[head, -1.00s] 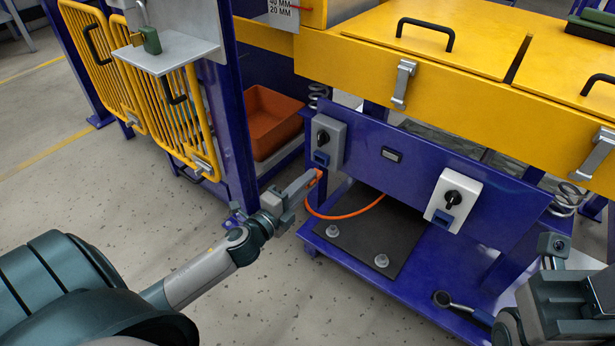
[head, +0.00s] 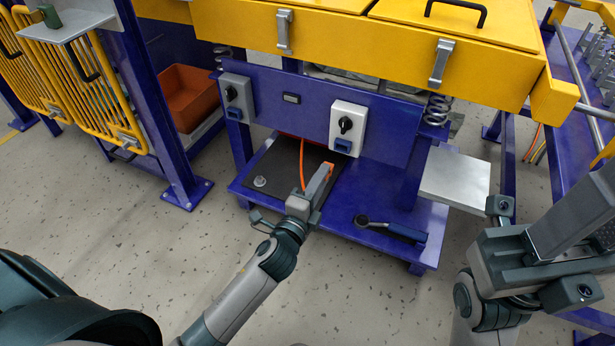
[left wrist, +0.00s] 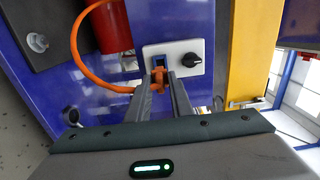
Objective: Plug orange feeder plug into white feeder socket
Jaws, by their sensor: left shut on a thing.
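The white feeder socket is a white box (head: 348,127) with a black knob and a blue socket (head: 343,146), on the blue panel. My left gripper (head: 318,188) is shut on the orange plug (head: 329,167), just below and in front of that socket. An orange cable (head: 302,165) trails from the plug. In the left wrist view, the plug (left wrist: 159,76) lines up with the blue socket (left wrist: 158,61) and overlaps its near edge; I cannot tell whether they touch. My right gripper (head: 570,225) is at the right edge, its jaw opening unclear.
A grey box (head: 237,97) with a knob and blue socket sits left on the panel. A wrench-like tool (head: 390,229) lies on the blue shelf (head: 335,222) beside a dark mat (head: 283,187). A silver plate (head: 455,180) juts out at right. Yellow housing (head: 370,40) overhangs the panel.

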